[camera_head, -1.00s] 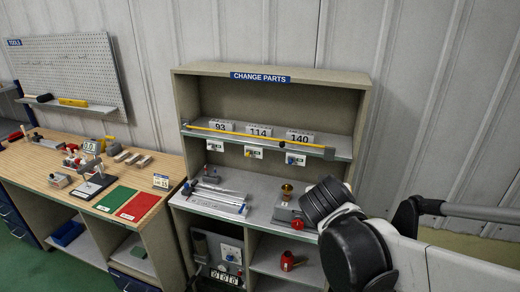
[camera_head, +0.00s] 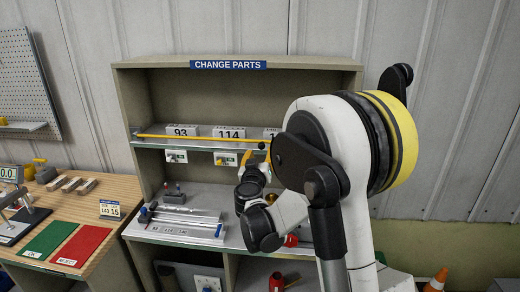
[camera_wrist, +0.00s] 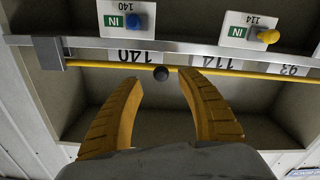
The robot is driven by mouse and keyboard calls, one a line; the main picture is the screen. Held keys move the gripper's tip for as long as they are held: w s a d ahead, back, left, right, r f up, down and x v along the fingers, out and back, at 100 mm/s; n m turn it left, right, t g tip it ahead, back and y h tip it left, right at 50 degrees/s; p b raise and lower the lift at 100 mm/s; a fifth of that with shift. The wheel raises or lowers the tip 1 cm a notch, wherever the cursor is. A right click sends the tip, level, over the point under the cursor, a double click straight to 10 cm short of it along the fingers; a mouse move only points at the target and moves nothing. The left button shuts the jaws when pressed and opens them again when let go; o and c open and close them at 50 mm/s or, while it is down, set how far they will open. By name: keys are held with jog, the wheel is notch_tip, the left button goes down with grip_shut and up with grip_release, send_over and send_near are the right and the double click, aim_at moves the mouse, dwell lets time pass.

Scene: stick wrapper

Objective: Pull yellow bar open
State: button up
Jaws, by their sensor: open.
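The yellow bar (camera_head: 200,138) runs along the front of the upper shelf in the head view, with its right part behind my arm. In the wrist view, which looks upside down, the yellow bar (camera_wrist: 240,72) crosses the picture and has a dark round knob (camera_wrist: 161,73) on it. A grey bracket (camera_wrist: 48,53) is at the bar's left end there. My gripper (camera_wrist: 160,82) is open and empty. Its yellow fingers point at the bar with the knob between their tips in the picture; contact cannot be told. In the head view my gripper is partly hidden by my arm.
Number plates (camera_head: 183,131) stand behind the bar. Tags with a blue knob (camera_wrist: 135,21) and a yellow knob (camera_wrist: 268,36) hang from the shelf edge close by. Metal rods (camera_head: 182,222) lie on the lower counter. A workbench (camera_head: 110,190) stands at left.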

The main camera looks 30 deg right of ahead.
aim_at(261, 148)
jog(key=shift+x, duration=2.3)
